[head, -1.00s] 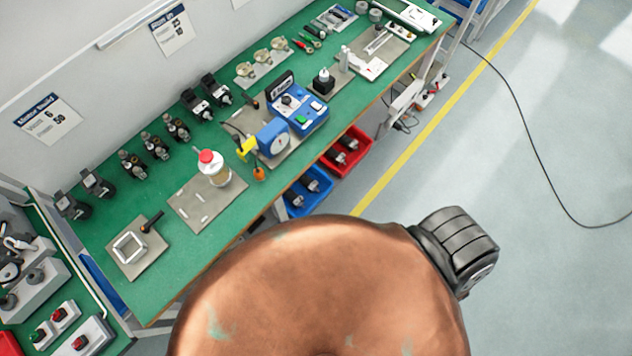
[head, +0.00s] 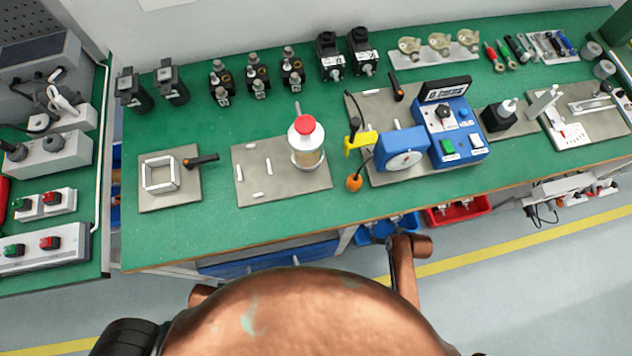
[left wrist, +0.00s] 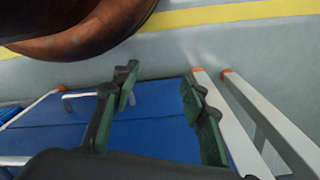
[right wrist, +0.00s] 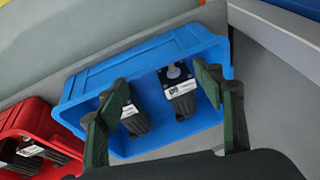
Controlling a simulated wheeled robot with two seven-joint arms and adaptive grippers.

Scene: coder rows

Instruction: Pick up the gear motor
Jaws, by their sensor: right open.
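Two black motors with pale labelled end plates lie in a blue bin (right wrist: 145,52) in the right wrist view. One motor (right wrist: 180,92) is at the right, the other motor (right wrist: 133,120) is partly behind a finger. I cannot tell which motor type is the gear motor. My right gripper (right wrist: 160,78) is open and empty, its fingers in front of the bin; contact cannot be judged. On the bench, two black motors (head: 345,55) with pale labels stand at the back. My left gripper (left wrist: 158,78) is open and empty, over a blue surface.
A red bin (right wrist: 38,112) with more motors sits beside the blue bin, below the edge of the green bench (head: 220,235). The bench holds a bottle with a red cap (head: 306,150), a blue control box (head: 450,130) and a square-frame fixture (head: 160,175).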

